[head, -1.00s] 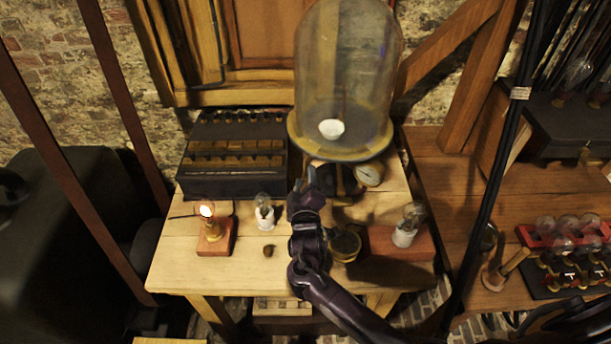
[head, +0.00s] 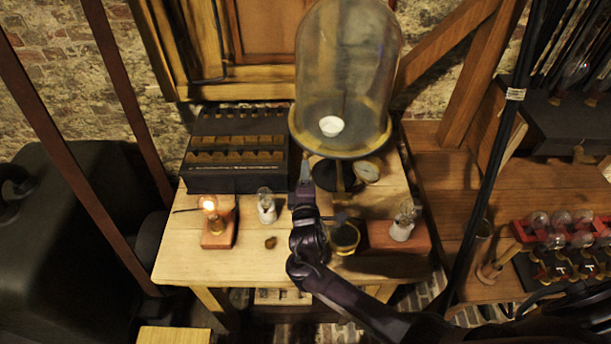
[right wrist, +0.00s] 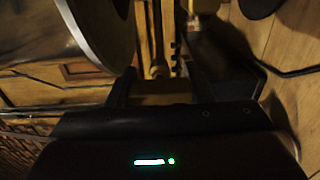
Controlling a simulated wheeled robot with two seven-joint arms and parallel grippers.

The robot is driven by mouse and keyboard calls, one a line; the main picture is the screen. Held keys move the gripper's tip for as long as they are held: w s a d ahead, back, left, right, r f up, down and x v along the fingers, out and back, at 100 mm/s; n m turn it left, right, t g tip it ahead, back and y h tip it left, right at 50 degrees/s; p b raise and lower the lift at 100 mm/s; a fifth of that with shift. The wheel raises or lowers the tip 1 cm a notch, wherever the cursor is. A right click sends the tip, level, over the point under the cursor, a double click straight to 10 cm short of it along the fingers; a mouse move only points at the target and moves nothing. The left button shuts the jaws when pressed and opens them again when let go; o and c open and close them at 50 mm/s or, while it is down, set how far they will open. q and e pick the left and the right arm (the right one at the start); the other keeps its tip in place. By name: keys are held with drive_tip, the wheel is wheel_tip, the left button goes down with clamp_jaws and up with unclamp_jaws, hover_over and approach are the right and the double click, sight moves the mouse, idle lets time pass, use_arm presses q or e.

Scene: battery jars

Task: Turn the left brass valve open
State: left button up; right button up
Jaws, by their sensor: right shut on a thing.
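The glass bell jar (head: 347,65) stands on a brass-rimmed round plate over a dark stand on the wooden table. My right gripper (head: 306,176) reaches in under the left front of the plate, beside the stand. In the right wrist view, my right gripper (right wrist: 160,88) is shut on a brass-coloured piece (right wrist: 165,92) between its fingers, which appears to be the left brass valve. The valve itself is mostly hidden by the gripper in the head view, and its turn angle cannot be told. My left gripper is not in view.
A round gauge (head: 368,171) sits right of the stand. A brass cup (head: 344,238) and a bulb on a red block (head: 385,235) are right of my arm. A lit lamp (head: 209,204), a white-based bulb (head: 266,206) and a dark battery box (head: 236,150) are left.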

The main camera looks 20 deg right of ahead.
drive_tip(key=shift+o, duration=0.2)
drive_tip(key=o, duration=1)
drive_tip(key=shift+c, duration=0.2)
drive_tip(key=b+v, duration=0.1)
drive_tip(key=v, duration=0.7)
drive_tip(key=shift+w, duration=0.1)
